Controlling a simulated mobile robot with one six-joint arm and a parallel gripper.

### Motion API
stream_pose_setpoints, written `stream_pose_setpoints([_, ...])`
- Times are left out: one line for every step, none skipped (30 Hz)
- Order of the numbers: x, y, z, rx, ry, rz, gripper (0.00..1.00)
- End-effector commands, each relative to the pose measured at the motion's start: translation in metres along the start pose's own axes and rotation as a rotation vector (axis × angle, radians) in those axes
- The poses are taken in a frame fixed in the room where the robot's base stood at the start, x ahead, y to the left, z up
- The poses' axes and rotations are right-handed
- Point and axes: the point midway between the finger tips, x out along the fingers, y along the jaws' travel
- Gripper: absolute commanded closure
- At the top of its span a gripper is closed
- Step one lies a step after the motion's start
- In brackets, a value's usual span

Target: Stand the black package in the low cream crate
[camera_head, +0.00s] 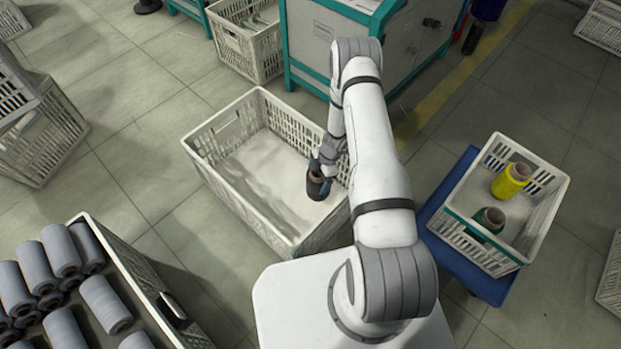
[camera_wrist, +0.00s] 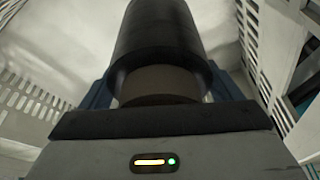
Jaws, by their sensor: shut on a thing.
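The black package (camera_head: 317,184) is a dark spool with a brownish core end. My gripper (camera_head: 322,169) is shut on it, inside the outline of the low cream crate (camera_head: 225,183), near its right side. In the wrist view the black package (camera_wrist: 158,50) fills the upper middle, with its core end towards the camera and the gripper body below. The cream crate's slotted walls (camera_wrist: 32,100) show on both sides of it. The crate floor shows bare otherwise. I cannot tell whether the package touches the floor; the gripper hides part of it.
A crate of several grey spools (camera_head: 105,303) stands at the lower left. A cream crate (camera_head: 545,200) with a yellow spool (camera_head: 511,181) and a dark green spool (camera_head: 489,220) sits on a blue base at the right. A teal-framed machine (camera_head: 310,45) stands behind.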

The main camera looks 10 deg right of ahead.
Motion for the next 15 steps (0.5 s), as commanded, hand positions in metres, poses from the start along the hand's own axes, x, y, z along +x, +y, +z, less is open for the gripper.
stream_pose_setpoints([0.0016,0.0002,0.0007,0.0,0.0,0.0,0.46])
stream_pose_setpoints([0.0016,0.0003,0.0007,0.0,0.0,0.001,0.46])
stream_pose_setpoints([0.0012,0.0003,0.0007,0.0,0.0,0.001,0.46])
stream_pose_setpoints([0.001,0.0002,0.0006,0.0,0.0,0.001,0.46])
stream_pose_setpoints([0.0013,0.0,0.0007,0.0,0.0,0.0,0.13])
stream_pose_setpoints([0.0013,-0.0001,0.0007,0.0,0.0,0.0,0.09])
stream_pose_setpoints([0.0013,-0.0001,0.0007,0.001,0.0,0.0,0.07])
stream_pose_setpoints([0.0013,-0.0002,0.0007,0.001,0.0,0.0,0.04])
stream_pose_setpoints([0.0013,-0.0002,0.0007,0.001,0.0,0.0,0.01])
stream_pose_setpoints([0.0013,-0.0002,0.0007,0.001,0.0,0.0,0.0])
stream_pose_setpoints([0.0013,-0.0003,0.0007,0.001,0.0,0.0,0.0])
stream_pose_setpoints([0.0013,-0.0003,0.0007,0.001,0.0,0.0,0.0])
stream_pose_setpoints([0.0013,-0.0003,0.0008,0.001,0.0,0.0,0.0])
stream_pose_setpoints([0.0013,-0.0003,0.0008,0.001,0.0,0.0,0.0])
stream_pose_setpoints([0.0013,-0.0003,0.0008,0.001,0.0,0.0,0.0])
